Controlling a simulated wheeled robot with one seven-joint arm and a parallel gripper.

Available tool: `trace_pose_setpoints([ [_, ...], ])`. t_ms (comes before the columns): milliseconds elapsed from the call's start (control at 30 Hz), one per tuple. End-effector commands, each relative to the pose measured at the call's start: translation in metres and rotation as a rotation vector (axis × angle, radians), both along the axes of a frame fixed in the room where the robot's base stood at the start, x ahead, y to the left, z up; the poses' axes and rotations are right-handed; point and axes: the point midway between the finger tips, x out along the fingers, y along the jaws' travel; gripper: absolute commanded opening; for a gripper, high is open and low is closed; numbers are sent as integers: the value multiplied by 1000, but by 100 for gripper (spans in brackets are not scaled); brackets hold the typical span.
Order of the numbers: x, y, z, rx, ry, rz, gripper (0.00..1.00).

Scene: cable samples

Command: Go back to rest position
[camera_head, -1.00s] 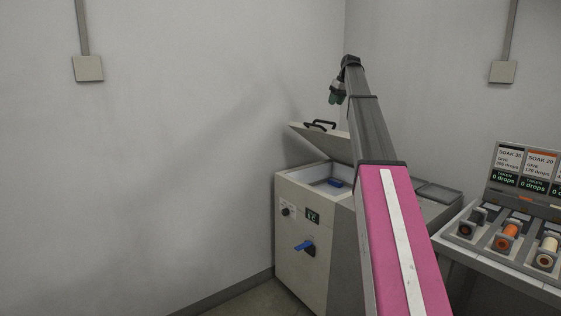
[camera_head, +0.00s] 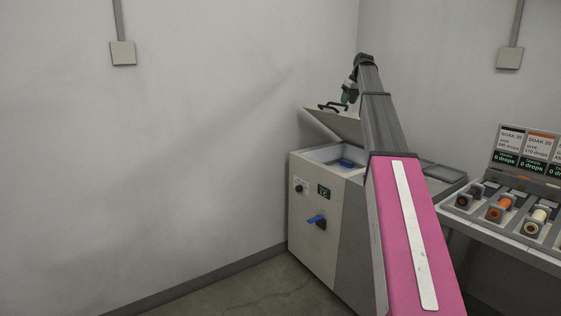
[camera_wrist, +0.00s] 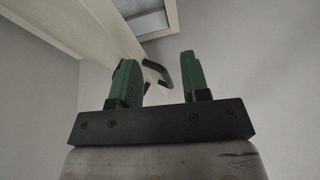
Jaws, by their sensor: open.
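My gripper (camera_wrist: 160,80) has green fingers and is open, with nothing between them. In the head view my gripper (camera_head: 347,96) hangs at the end of my raised arm, in front of the open lid (camera_head: 337,124) of a chest-like machine (camera_head: 317,228). The lid's dark handle (camera_wrist: 157,72) shows behind the fingers in the wrist view; I cannot tell any contact. My pink and grey arm hides the machine's right part.
Bare wall and open floor (camera_head: 240,290) lie at left.

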Motion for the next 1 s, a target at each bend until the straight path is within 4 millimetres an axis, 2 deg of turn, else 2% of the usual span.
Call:
trace_pose_setpoints([
  [267,-27,17,-85,-1,42,-56,42],
  [367,-44,26,-128,-4,66,-87,42],
  [467,-68,37,-182,-8,94,-128,42],
  [600,-106,53,-255,-18,134,-185,42],
  [700,-137,63,-303,-27,159,-225,42],
  [867,-191,79,-373,-46,201,-286,42],
  [1000,-243,91,-427,-64,232,-337,42],
])
